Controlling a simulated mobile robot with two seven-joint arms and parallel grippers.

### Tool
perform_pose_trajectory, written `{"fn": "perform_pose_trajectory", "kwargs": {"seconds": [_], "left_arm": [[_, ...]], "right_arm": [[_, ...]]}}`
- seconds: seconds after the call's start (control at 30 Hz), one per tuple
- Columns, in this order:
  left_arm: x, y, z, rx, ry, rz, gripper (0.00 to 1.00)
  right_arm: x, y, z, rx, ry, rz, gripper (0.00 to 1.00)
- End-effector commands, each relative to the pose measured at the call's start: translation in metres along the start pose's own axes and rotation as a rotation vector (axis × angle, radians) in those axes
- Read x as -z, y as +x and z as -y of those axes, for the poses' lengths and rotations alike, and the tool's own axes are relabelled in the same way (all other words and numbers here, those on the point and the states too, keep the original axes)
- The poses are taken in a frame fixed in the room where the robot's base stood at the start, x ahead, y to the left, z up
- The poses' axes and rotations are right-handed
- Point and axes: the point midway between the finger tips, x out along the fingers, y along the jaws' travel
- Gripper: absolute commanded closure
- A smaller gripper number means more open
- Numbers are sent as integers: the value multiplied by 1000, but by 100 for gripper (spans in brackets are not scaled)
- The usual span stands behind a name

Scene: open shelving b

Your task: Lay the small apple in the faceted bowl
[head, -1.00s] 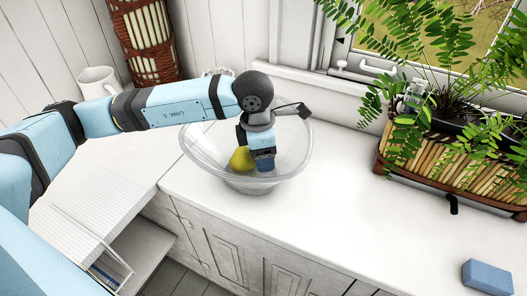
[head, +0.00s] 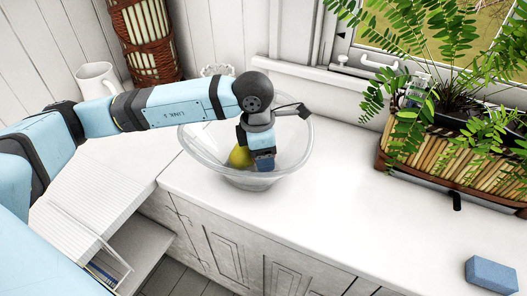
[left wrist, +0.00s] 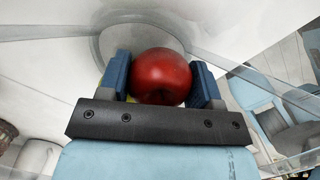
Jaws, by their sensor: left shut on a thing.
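The small apple (left wrist: 161,77), red and round, is between the two blue fingers of my left gripper (left wrist: 163,72) in the left wrist view. The gripper is shut on it. In the head view my left gripper (head: 262,163) points down inside the clear glass bowl (head: 295,158), and the apple is hidden there. A yellow fruit (head: 239,157) shows in the bowl just left of the fingers. Whether the apple touches the bowl or this fruit, I cannot tell. My right gripper is not in view.
The bowl stands on a white counter (head: 330,215). A planter with ferns (head: 430,165) is at the right, and a blue block (head: 491,273) lies at the front right. A white mug (head: 95,80) and a wicker-wrapped vase (head: 145,40) stand at the back left.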

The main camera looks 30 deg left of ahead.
Motion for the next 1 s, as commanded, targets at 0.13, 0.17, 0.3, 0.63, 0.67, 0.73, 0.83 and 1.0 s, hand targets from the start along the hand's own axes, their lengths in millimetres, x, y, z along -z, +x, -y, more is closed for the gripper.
{"fn": "perform_pose_trajectory", "kwargs": {"seconds": [0.13, 0.17, 0.3, 0.63, 0.67, 0.73, 0.83, 1.0], "left_arm": [[0, 3, 0, 0, 0, 0, 66], [0, 4, 0, 0, 0, 0, 66], [1, 6, 0, 0, 0, 0, 66], [1, 12, 0, 0, 0, 0, 66], [2, 13, 0, 0, 0, 0, 66], [2, 14, 0, 0, 0, 0, 66], [2, 14, 0, 0, 0, 0, 66], [2, 14, 0, 0, 0, 0, 32]], "right_arm": [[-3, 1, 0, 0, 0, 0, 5], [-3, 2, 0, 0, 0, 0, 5], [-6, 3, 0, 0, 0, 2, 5], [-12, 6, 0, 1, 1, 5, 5], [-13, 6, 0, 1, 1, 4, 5], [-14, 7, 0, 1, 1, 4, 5], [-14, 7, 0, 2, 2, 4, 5], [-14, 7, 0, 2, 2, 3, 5]]}}
